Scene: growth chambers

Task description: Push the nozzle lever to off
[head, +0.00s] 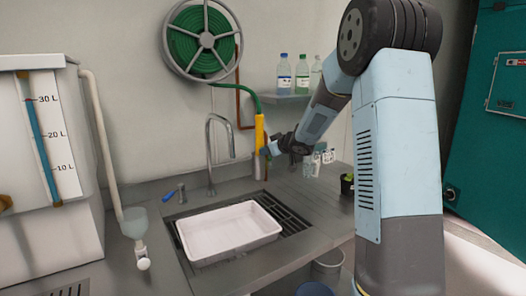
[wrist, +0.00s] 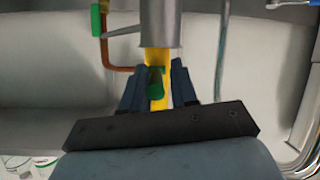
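The spray nozzle (head: 259,132) hangs upright by the wall, with a yellow body, a grey lower end and the green hose at its top. In the wrist view its grey barrel (wrist: 160,22) is at the top, with the yellow body below. A short green piece (wrist: 155,82), apparently the nozzle lever, stands out toward the camera. My gripper (head: 272,149) is at the nozzle's right side. In the wrist view the two blue fingers of my gripper (wrist: 157,84) are apart, one each side of the green piece; contact cannot be told.
The hose reel (head: 202,40) is on the wall above, with a copper pipe (head: 238,100) behind the nozzle. The tap (head: 209,150) stands left of it. A white tray (head: 228,245) sits in the sink below. Bottles (head: 284,76) stand on a shelf to the right.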

